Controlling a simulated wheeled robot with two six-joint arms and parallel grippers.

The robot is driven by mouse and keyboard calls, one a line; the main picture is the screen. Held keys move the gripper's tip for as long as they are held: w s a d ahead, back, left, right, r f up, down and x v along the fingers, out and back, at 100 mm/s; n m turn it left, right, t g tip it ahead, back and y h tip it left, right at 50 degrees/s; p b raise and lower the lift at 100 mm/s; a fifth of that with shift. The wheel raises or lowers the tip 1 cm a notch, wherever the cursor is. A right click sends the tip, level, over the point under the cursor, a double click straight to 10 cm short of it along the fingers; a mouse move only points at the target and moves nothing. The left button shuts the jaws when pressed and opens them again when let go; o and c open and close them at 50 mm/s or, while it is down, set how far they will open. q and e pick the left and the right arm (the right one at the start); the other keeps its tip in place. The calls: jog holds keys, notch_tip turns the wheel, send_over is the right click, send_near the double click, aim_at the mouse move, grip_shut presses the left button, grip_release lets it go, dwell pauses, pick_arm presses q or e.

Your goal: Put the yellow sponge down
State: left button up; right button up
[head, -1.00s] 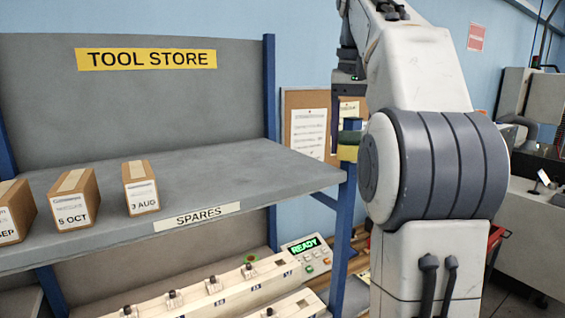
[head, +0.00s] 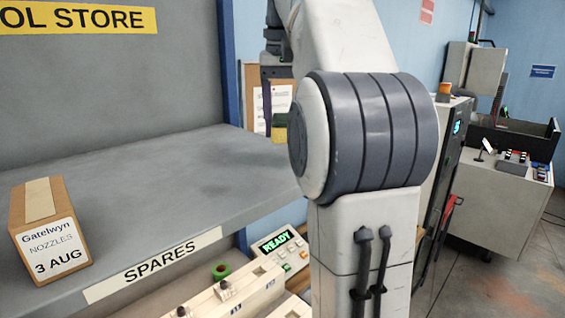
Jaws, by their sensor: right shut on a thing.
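The yellow sponge (head: 279,134) shows as a small block with a darker green upper part, just left of my right arm's large grey joint. My right gripper (head: 278,112) points down and is shut on it. The sponge is held up in front of the notice board, level with the back of the shelf. My arm joint hides part of the gripper. I cannot see any surface touching the sponge's underside. My left gripper is not in view.
The shelf (head: 165,185) labelled SPARES has a wide bare top, with a Gatelwyn nozzles box (head: 48,232) at its left. A blue post (head: 230,75) stands at its back right. Below are a control box (head: 281,250) reading READY and a pale rack (head: 240,293).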

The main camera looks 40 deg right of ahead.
jog(key=shift+a+f, duration=0.1)
jog(key=shift+f, duration=0.75)
jog(key=shift+f+b, duration=0.3)
jog(key=shift+f, duration=1.65)
jog(key=shift+f, duration=0.15)
jog(key=o, duration=1.2)
